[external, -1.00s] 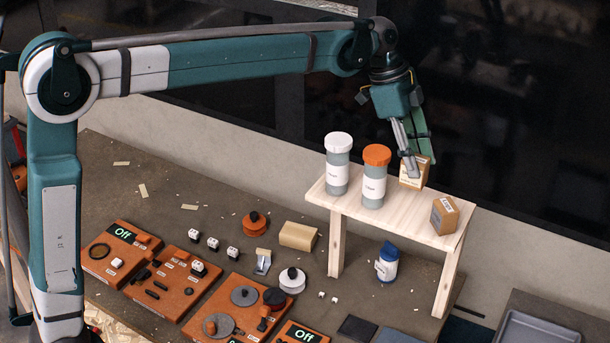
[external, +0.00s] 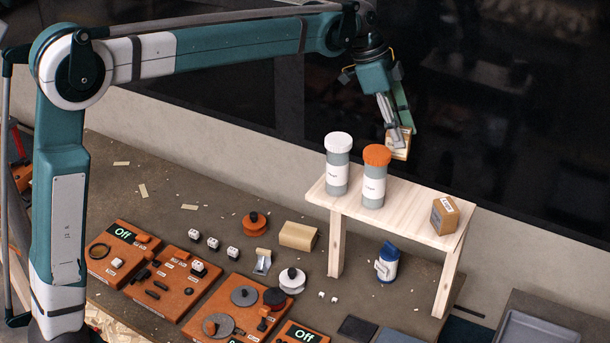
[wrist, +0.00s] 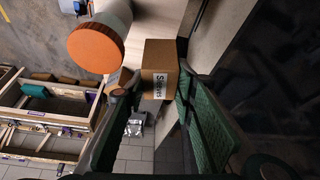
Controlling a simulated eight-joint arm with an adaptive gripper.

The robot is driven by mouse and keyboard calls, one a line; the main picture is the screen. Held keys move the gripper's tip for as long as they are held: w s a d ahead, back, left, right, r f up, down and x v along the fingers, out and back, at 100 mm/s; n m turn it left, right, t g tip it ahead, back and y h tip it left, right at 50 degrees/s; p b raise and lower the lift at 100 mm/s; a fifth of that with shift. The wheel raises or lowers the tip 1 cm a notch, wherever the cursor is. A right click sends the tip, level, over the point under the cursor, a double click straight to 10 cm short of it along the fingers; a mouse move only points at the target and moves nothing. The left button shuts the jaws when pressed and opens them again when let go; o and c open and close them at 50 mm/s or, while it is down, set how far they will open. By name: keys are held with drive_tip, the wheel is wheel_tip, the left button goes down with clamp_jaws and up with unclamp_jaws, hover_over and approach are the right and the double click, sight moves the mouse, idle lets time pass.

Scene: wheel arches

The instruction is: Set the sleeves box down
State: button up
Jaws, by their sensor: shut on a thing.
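The sleeves box (external: 400,152) is a small brown carton, and my gripper (external: 396,130) is shut on it. I hold it in the air above the wooden shelf (external: 410,216), behind the orange-lidded jar (external: 373,178). In the wrist view the box (wrist: 158,58) sits between the two green fingers of my gripper (wrist: 155,92), with its printed white label facing the camera. The fingers cover part of its sides. The box is clear of the shelf top.
A white-lidded jar (external: 337,165) stands left of the orange-lidded one. Another brown box (external: 444,214) stands at the shelf's right end. Bare shelf top lies between the orange-lidded jar and that box. A blue-topped bottle (external: 387,263) stands under the shelf.

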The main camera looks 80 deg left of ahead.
drive_tip(key=s+a+f+n+b, duration=0.1)
drive_tip(key=s+a+f+b, duration=0.1)
drive_tip(key=s+a+f, duration=0.65)
drive_tip(key=s+a+f+n+y+b, duration=0.1)
drive_tip(key=s+a+f+b, duration=0.15)
drive_tip(key=a+f, duration=0.75)
drive_tip(key=s+a+f+n+b, duration=0.25)
drive_tip(key=s+a, duration=0.25)
drive_tip(key=a, duration=1)
drive_tip(key=s+a+f+b, duration=0.2)
drive_tip(key=s+a+f, duration=0.5)
drive_tip(key=s, duration=0.3)
drive_tip(key=s+a+f+n+y+b, duration=0.1)
drive_tip(key=s+a+f+b, duration=0.2)
drive_tip(key=s+a+f, duration=0.4)
drive_tip(key=s+a+f+n+b, duration=0.1)
drive_tip(key=s+a+f+b, duration=0.2)
drive_tip(key=s+a+f, duration=0.4)
drive_tip(key=s+f, duration=0.1)
drive_tip(key=s, duration=0.4)
drive_tip(key=shift+s+t+y, duration=0.3)
drive_tip(key=shift+s, duration=0.1)
wheel_tip(320, 180, down, 6)
drive_tip(key=b, duration=0.1)
drive_tip(key=shift+f, duration=0.2)
drive_tip(key=shift+f+b, duration=0.45)
drive_tip(key=shift+f, duration=1.3)
